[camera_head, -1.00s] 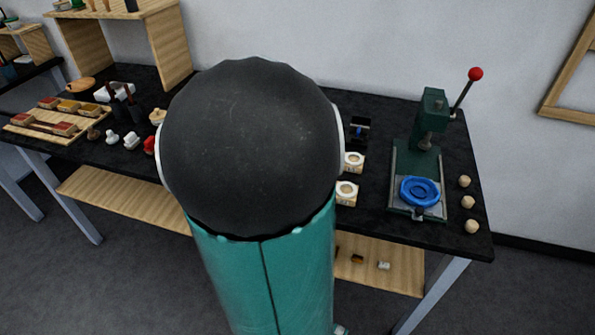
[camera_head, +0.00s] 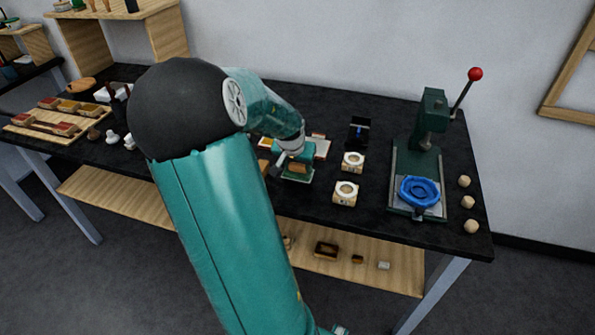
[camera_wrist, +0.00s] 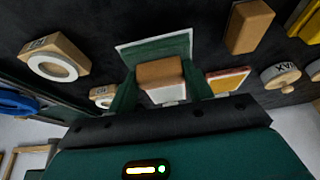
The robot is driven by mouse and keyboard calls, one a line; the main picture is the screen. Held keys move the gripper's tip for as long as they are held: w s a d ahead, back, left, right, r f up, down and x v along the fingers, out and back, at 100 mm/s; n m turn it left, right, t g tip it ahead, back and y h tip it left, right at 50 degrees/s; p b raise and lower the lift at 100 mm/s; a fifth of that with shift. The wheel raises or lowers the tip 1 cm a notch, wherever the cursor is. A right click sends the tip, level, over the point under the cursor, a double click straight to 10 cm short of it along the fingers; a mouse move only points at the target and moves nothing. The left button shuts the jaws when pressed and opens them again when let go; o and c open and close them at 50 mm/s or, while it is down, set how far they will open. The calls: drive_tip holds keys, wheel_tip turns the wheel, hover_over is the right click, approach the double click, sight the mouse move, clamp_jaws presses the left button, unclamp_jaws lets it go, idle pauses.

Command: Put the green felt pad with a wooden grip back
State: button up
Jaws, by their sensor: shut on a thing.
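The green felt pad (camera_head: 297,177) is low over or on the black table, left of two pale wooden blocks with white rings; I cannot tell whether it touches the tabletop. It also shows in the wrist view as a green plate with a pale edge (camera_wrist: 158,46). Its brown wooden grip (camera_wrist: 160,73) sits between the two fingers. My gripper (camera_wrist: 160,82) is shut on that grip; it also shows in the head view (camera_head: 288,163). Part of the pad is hidden behind the grip and fingers.
The two ringed blocks (camera_head: 345,192) stand just right of the pad. The dark green press (camera_head: 418,165) with a blue dish (camera_head: 419,191) is farther right. A brown wooden block (camera_wrist: 249,26) lies near the pad. My arm hides some of the table.

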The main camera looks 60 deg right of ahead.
sight(297, 169)
drive_tip(key=shift+d+f, duration=0.1)
drive_tip(key=shift+f, duration=1.5)
drive_tip(key=shift+f, duration=0.1)
drive_tip(key=o, duration=0.9)
drive_tip(key=shift+r, duration=0.35)
drive_tip(key=shift+v, duration=5.85)
